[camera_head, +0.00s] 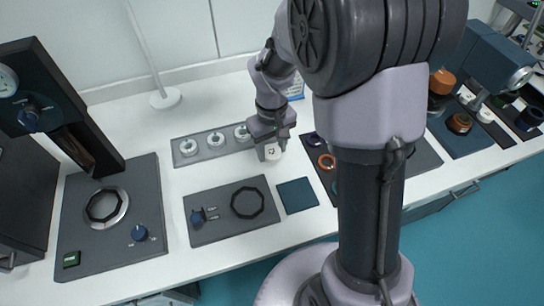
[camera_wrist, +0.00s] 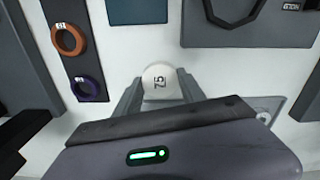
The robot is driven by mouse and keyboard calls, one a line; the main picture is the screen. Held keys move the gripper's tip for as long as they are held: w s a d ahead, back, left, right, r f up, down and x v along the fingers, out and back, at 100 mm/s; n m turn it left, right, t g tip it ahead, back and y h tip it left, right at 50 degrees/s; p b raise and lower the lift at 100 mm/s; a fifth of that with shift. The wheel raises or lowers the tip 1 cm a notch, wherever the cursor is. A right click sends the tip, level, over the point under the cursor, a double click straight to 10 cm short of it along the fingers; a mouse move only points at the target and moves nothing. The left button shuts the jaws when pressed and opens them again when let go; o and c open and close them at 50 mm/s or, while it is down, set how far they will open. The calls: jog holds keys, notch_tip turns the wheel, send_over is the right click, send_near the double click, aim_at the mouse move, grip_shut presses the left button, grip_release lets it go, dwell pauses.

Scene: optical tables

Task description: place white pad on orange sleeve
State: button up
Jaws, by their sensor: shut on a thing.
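In the head view, the pad (camera_head: 272,153) shows below my gripper (camera_head: 270,146), in front of the grey tray's right end. The orange sleeve (camera_wrist: 68,40) is a ring with a small white label on a dark strip, left of the pad in the wrist view. In the head view, the orange sleeve (camera_head: 327,162) lies to the right of my gripper, partly near my arm.
A grey tray (camera_head: 203,155) holds several white rings. A blue-green square mat (camera_head: 297,195) and a grey plate with a black ring (camera_head: 247,202) lie in front. My arm hides part of the table.

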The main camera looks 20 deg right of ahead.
aim_at(272, 151)
notch_tip(272, 151, down, 3)
jog(key=shift+f+b, duration=0.2)
jog(key=shift+b, duration=0.65)
jog(key=shift+r, duration=0.25)
jog(key=o, duration=0.9)
jog(key=shift+f, duration=0.25)
jog(key=o, duration=0.4)
jog(key=shift+o, duration=0.2)
jog(key=shift+r, duration=0.15)
